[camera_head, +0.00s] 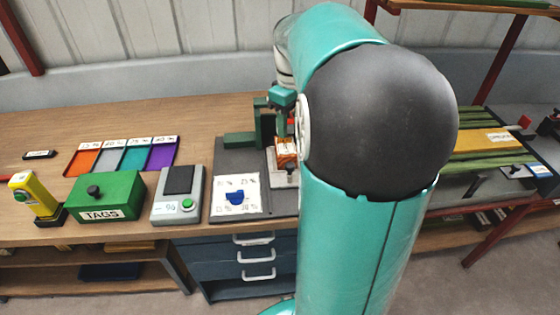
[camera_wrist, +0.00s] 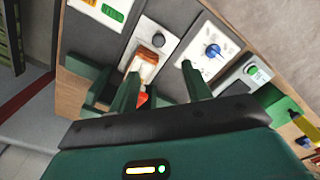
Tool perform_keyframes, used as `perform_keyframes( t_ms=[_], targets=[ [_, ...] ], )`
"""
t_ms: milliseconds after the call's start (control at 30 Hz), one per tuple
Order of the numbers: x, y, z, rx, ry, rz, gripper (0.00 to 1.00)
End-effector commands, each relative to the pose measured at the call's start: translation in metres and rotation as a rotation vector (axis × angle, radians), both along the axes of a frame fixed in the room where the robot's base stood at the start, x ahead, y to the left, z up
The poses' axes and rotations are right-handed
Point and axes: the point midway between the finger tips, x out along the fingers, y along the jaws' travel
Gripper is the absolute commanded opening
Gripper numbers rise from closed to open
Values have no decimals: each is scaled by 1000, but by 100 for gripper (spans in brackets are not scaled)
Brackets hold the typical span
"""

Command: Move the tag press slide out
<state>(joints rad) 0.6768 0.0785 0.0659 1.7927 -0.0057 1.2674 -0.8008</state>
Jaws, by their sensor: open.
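The tag press (camera_head: 262,128) is a dark green frame on a grey base plate, partly hidden by my arm in the head view. Its slide (camera_head: 281,177) is a pale plate with an orange-brown piece (camera_head: 286,150) on it. In the wrist view the slide (camera_wrist: 142,72) carries a round dark knob (camera_wrist: 158,40) at one end, with the orange-brown piece (camera_wrist: 151,60) beside it. My gripper (camera_wrist: 160,76) is open, its two green fingers apart over the press area, with nothing visibly held. Whether a finger touches the press cannot be told.
A dial panel with a blue knob (camera_head: 236,198) lies beside the slide. Further left are a grey device with a green button (camera_head: 178,200), a green TAGS box (camera_head: 105,197), a yellow tool (camera_head: 36,192) and coloured trays (camera_head: 122,155). The bench's back left is bare.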

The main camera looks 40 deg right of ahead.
Motion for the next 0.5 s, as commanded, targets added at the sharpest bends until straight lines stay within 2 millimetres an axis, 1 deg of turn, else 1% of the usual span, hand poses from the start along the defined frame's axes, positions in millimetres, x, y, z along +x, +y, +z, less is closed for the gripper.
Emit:
perform_keyframes(
  t_ms=[167,267,500],
  targets=[
    [-2,-5,-8,3,4,-7,48],
    [-3,-6,-21,5,6,-10,48],
    [-3,-6,-66,5,6,-9,48]
  ],
)
